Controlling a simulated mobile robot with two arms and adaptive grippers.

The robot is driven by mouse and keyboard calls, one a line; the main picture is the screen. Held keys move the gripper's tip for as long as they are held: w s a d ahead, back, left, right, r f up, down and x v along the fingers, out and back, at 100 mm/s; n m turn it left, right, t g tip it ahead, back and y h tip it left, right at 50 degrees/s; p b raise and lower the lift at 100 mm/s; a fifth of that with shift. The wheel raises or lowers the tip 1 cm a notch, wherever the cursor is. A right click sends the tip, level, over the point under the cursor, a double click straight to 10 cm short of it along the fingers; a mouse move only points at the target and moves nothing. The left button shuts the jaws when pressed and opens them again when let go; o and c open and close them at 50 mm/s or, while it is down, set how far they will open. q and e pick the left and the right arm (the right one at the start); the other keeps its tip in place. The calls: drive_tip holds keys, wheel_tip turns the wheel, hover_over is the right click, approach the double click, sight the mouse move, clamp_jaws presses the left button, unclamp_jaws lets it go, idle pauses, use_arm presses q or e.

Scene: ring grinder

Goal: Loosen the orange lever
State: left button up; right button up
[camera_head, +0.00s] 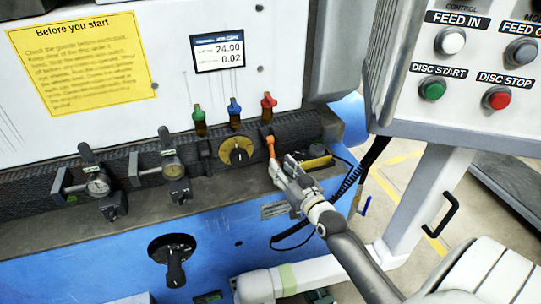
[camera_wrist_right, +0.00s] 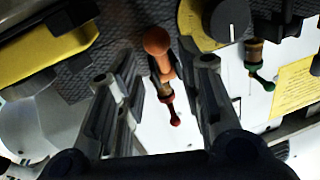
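The orange lever (camera_head: 271,146) sticks out from the dark machine rail, just right of the round yellow dial. Its rounded orange knob (camera_wrist_right: 157,42) shows in the right wrist view, at the height of my fingertips in the picture. My right gripper (camera_head: 283,170) is at the lever's lower end. In the right wrist view my right gripper (camera_wrist_right: 155,72) is open, with one finger on each side of the orange lever and a visible gap to each. I see no grip on the lever. My left gripper is not in view.
The yellow dial (camera_head: 237,152) sits left of the lever. Green, blue and red (camera_head: 268,105) small levers stand above. A yellow block (camera_head: 318,161) and a coiled black cable (camera_head: 346,182) are close on the right. The button panel (camera_head: 470,75) hangs at upper right.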

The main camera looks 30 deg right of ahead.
sight(272, 157)
drive_tip(key=w, duration=0.5)
drive_tip(key=shift+w+d, duration=0.2)
drive_tip(key=shift+w, duration=0.15)
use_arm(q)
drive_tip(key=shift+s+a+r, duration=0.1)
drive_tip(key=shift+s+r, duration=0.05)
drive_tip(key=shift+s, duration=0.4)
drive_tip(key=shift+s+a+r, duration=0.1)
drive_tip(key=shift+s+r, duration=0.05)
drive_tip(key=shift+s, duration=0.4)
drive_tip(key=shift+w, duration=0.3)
use_arm(e)
drive_tip(key=shift+w, duration=0.1)
clamp_jaws()
